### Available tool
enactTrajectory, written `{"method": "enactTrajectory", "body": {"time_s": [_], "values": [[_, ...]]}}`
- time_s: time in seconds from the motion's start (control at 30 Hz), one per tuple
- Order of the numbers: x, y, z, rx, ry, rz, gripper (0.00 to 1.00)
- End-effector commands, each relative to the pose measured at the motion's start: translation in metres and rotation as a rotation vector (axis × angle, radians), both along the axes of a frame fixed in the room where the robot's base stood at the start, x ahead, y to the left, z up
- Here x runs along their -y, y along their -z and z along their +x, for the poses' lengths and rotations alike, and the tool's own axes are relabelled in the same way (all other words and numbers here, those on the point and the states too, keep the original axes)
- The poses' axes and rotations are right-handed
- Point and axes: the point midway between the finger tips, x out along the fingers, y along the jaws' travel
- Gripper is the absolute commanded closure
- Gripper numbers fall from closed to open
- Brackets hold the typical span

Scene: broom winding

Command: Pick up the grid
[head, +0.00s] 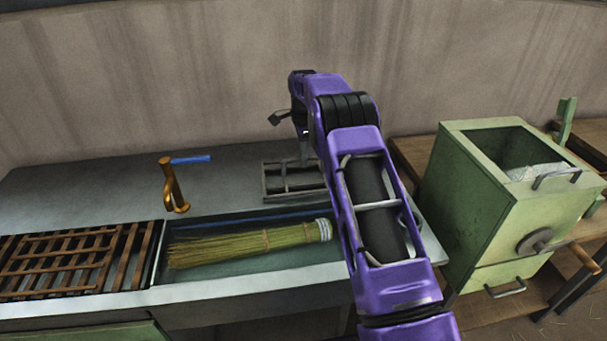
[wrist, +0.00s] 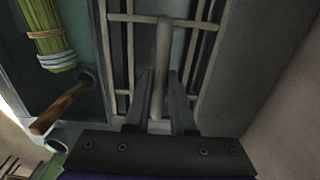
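The grid, which I take to be the grey barred rack (head: 292,180), lies on the counter behind the sink, partly hidden by my arm. In the wrist view its pale bars (wrist: 103,50) cross a dark recess, with a thicker round bar (wrist: 162,50) down the middle. My gripper (wrist: 160,75) is at the grid, its two fingers on either side of that round bar. A narrow gap seems to show between fingers and bar, so it looks open; contact is hard to judge. The fingertips are hidden in the head view.
A straw broom (head: 240,246) lies in the sink, which also shows at upper left in the wrist view (wrist: 52,45). A brass tap (head: 173,185) stands behind it. Brown slatted racks (head: 65,255) are at left. A green box (head: 470,195) stands right; the wall is close behind.

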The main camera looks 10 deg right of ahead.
Motion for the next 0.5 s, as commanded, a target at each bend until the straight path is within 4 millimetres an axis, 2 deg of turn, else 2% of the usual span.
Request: {"method": "enactTrajectory", "body": {"time_s": [0.03,0.1,0.5], "values": [[0.0,-0.0002,0.0,0.0,0.0,0.0,0.89],[0.0,-0.0003,0.0,0.0,0.0,0.0,1.0],[0.0,-0.0005,0.0,0.0,0.0,0.0,1.0]]}}
